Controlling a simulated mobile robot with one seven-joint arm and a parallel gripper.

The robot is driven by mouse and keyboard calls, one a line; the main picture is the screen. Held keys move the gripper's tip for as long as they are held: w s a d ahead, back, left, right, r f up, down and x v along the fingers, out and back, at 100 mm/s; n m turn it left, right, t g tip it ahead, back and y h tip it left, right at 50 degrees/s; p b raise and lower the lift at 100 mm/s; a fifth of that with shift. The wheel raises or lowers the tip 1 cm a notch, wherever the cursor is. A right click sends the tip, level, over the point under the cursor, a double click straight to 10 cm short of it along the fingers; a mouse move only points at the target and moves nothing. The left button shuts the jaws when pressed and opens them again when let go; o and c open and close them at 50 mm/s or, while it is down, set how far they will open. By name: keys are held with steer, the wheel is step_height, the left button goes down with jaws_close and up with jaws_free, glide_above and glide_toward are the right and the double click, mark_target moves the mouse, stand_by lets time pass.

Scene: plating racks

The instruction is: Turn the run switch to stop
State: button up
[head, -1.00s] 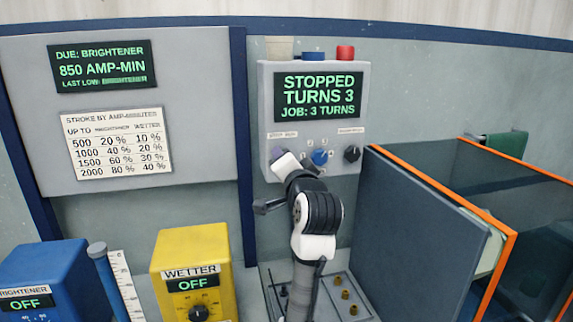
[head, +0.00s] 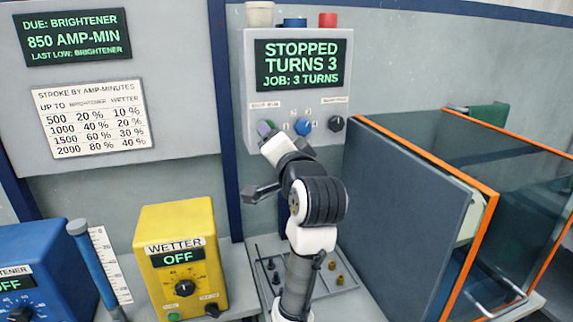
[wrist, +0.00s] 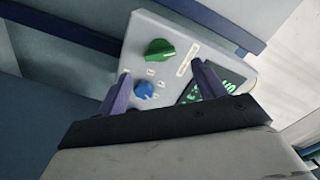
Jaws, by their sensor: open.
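The grey control box (head: 252,88) carries a display (head: 302,64) reading STOPPED, TURNS 3, JOB: 3 TURNS. Its green knob, the likely run switch, shows clearly in the wrist view (wrist: 160,50), with its grip bar lying roughly across that picture. In the head view my gripper (head: 267,134) is in front of the knob and largely hides it. In the wrist view my gripper (wrist: 162,80) is open and empty, and the green knob lies beyond the fingertips, seemingly clear of them. The small label lettering beside the knob is unreadable.
A blue knob (head: 304,127) and a black knob (head: 336,124) sit right of my gripper on the box. Coloured caps, including a red one (head: 328,20), stand on top. A dark panel (head: 405,215) rises at right. The yellow wetter unit (head: 180,220) stands lower left.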

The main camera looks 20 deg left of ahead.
steer(key=b+v, duration=0.1)
steer(key=v, duration=0.6)
steer(key=shift+s+d+f, duration=0.1)
steer(key=shift+s, duration=0.05)
